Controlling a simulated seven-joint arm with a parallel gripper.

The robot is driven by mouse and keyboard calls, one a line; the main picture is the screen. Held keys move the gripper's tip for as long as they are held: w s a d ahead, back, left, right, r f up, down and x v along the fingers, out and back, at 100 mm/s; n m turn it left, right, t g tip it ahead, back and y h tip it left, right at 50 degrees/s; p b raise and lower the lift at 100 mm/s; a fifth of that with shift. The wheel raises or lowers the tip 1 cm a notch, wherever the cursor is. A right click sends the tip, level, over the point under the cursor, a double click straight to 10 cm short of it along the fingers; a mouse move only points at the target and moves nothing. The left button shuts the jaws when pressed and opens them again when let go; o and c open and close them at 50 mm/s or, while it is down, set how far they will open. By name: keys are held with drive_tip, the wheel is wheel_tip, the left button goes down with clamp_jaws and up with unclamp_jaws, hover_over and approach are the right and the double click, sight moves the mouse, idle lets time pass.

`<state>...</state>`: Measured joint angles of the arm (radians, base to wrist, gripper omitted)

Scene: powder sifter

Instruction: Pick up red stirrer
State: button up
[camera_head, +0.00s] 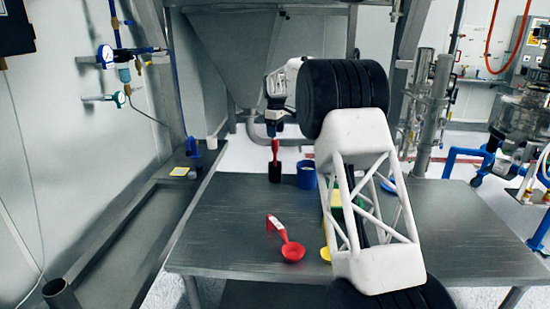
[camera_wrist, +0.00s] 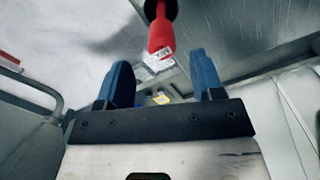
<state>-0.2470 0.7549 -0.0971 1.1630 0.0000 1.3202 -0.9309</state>
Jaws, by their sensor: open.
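The red stirrer (camera_head: 275,150) stands upright near the far left edge of the table, its lower end at a black base or holder (camera_head: 275,173). In the wrist view the red stirrer (camera_wrist: 159,30) shows at the top centre, with a white label at its end and a dark part above it. My gripper (camera_head: 276,129) is just above the stirrer in the head view. In the wrist view my gripper (camera_wrist: 163,82) has its two blue fingers apart with nothing held between them. The stirrer appears lined up with the gap, beyond the fingertips.
A blue cup (camera_head: 306,176) stands just right of the stirrer. A red scoop (camera_head: 291,250) lies nearer on the metal table (camera_head: 225,235). A yellow object (camera_head: 325,254) is partly hidden by my arm. The table's left front is clear.

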sight(275, 146)
drive_tip(key=shift+f, duration=1.15)
drive_tip(key=shift+s+f, duration=0.1)
drive_tip(key=shift+f, duration=2.5)
drive_tip(key=c, duration=1)
